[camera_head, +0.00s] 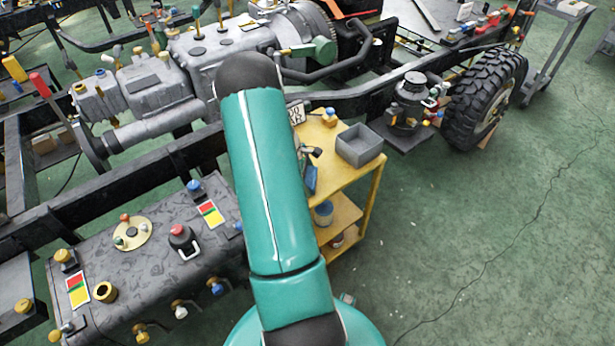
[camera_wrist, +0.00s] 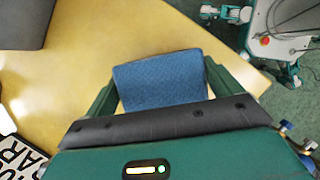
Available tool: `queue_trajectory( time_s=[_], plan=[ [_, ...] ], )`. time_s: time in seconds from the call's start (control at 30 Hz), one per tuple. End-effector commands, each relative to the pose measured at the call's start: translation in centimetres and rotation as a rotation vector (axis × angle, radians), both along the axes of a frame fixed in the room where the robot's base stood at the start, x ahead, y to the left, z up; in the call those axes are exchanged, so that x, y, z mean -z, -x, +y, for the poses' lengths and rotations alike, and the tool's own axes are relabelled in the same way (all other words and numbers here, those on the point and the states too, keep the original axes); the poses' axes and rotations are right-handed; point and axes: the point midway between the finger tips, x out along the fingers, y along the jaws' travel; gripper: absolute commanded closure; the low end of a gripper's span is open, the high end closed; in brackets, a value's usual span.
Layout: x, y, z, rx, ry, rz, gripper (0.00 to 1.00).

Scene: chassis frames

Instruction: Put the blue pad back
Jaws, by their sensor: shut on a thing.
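The blue pad (camera_wrist: 160,78) sits between the two green fingers of my gripper (camera_wrist: 162,84) in the wrist view. The fingers are shut on its left and right sides. Behind it lies the yellow top of a cart (camera_wrist: 75,75); I cannot tell whether the pad touches it. In the head view, my arm hides much of the gripper, and part of the blue pad (camera_head: 310,179) shows just right of the arm, by the cart's yellow top (camera_head: 338,172).
A grey open bin (camera_head: 360,146) stands on the cart top, and its corner (camera_wrist: 20,22) shows in the wrist view. A lettered plate (camera_wrist: 18,158) lies at lower left there. A vehicle frame (camera_head: 160,165) and a big tyre (camera_head: 482,100) surround the cart. Green floor (camera_head: 480,230) is clear at right.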

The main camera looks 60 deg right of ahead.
Motion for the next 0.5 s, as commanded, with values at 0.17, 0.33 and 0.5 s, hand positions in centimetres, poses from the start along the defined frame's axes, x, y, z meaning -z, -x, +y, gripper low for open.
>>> queue_trajectory(
  time_s=[0.17, 0.33, 0.5],
  plan=[
    [-0.08, -0.02, -0.02, 0.001, 0.001, 0.0, 0.28],
    [0.21, -0.02, -0.02, 0.001, 0.001, 0.0, 0.04],
    [0.2, -0.02, -0.01, 0.001, 0.001, -0.001, 0.0]
  ],
)
